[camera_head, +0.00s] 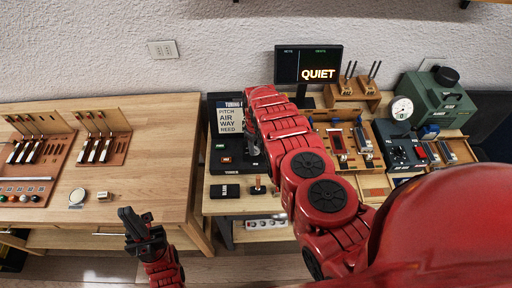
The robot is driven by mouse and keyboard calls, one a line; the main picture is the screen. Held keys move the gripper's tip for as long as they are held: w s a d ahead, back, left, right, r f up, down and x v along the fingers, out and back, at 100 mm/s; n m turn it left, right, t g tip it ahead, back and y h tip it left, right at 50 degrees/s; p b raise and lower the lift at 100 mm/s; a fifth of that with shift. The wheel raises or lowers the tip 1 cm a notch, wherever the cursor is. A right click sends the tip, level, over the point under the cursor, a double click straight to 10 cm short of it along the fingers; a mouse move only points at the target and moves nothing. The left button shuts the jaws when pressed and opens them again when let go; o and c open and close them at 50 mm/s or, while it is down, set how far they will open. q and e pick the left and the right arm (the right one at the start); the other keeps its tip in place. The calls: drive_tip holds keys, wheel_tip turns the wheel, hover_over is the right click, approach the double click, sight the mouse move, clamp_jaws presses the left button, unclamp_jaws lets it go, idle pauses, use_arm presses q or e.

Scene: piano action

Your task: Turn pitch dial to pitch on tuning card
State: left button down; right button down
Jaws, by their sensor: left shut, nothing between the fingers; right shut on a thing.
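The tuner (217,150) is a dark upright panel with small labelled buttons, standing on the middle bench. My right arm reaches over from the right, and my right gripper (253,150) is at the tuner's right side, shut on what appears to be the pitch dial. The dial itself is hidden behind my gripper and arm, so its setting cannot be read. My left gripper (143,231) is shut and empty, low in front of the left bench.
A black screen (308,66) behind the tuner reads QUIET. The left bench (150,180) holds key racks and small parts, with bare wood at its right. A green case (436,101), a dial gauge (402,108) and a dark control box (401,152) stand at right.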

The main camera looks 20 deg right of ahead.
drive_tip(key=m+b, duration=0.1)
drive_tip(key=m, duration=0.1)
drive_tip(key=m+b, duration=0.1)
drive_tip(key=m, duration=0.1)
drive_tip(key=shift+a+f+m+b, duration=0.15)
drive_tip(key=shift+f+m+b, duration=0.05)
drive_tip(key=shift+m+b, duration=0.1)
drive_tip(key=m+b, duration=0.2)
drive_tip(key=m, duration=0.2)
drive_tip(key=shift+a+m, duration=0.1)
drive_tip(key=shift+m, duration=0.2)
drive_tip(key=m+b, duration=0.1)
drive_tip(key=m, duration=0.4)
drive_tip(key=shift+b, duration=0.4)
drive_tip(key=m+b, duration=0.1)
drive_tip(key=m, duration=0.5)
drive_tip(key=shift+r, duration=0.1)
drive_tip(key=shift+m, duration=0.3)
drive_tip(key=shift+c, duration=2.2)
unclamp_jaws()
drive_tip(key=shift+w, duration=0.15)
drive_tip(key=shift+r, duration=0.1)
